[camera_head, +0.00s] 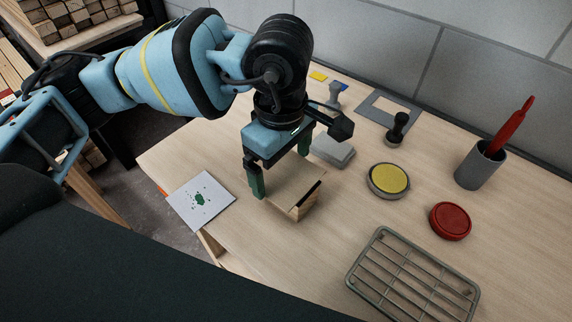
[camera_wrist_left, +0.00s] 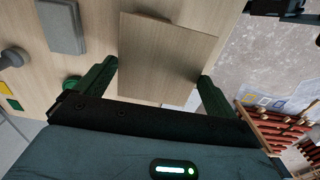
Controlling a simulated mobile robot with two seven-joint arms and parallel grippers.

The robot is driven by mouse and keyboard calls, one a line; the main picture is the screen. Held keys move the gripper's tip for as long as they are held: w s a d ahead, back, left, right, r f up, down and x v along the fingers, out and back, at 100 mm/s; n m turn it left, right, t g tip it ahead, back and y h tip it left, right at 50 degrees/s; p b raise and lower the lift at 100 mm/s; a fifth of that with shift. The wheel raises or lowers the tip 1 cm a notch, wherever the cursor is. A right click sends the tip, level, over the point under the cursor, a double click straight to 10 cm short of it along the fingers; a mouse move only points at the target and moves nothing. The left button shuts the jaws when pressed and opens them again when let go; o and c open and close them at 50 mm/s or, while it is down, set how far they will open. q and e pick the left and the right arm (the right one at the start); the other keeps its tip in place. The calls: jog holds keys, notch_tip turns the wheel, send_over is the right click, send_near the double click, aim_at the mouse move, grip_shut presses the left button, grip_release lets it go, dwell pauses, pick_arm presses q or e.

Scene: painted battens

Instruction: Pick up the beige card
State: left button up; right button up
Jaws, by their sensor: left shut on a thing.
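The beige card (camera_head: 287,184) is a flat, square, wood-toned piece between the fingers of my left gripper (camera_head: 280,164). The gripper points down over the table and is shut on the card's two opposite sides. In the left wrist view the card (camera_wrist_left: 168,50) spans between the green fingertips of the left gripper (camera_wrist_left: 157,72). A tan block-like piece with a dark slot (camera_head: 306,201) shows at the card's near right edge; I cannot tell whether the card touches it. My right gripper is not in view.
A white card with green splotches (camera_head: 201,201) lies at the table's left edge. Right of the gripper are a grey block (camera_head: 333,150), a black stamp (camera_head: 398,128), a yellow pad (camera_head: 388,180), a red round tin (camera_head: 450,221), a cup (camera_head: 477,168) and a wire rack (camera_head: 411,281).

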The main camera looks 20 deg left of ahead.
pick_arm(q)
jog(key=s+a+r+p, duration=0.1)
jog(key=s+a+p, duration=0.1)
jog(key=s+a, duration=0.6)
jog(key=s, duration=0.4)
jog(key=shift+s+a, duration=0.15)
jog(key=shift+a, duration=0.1)
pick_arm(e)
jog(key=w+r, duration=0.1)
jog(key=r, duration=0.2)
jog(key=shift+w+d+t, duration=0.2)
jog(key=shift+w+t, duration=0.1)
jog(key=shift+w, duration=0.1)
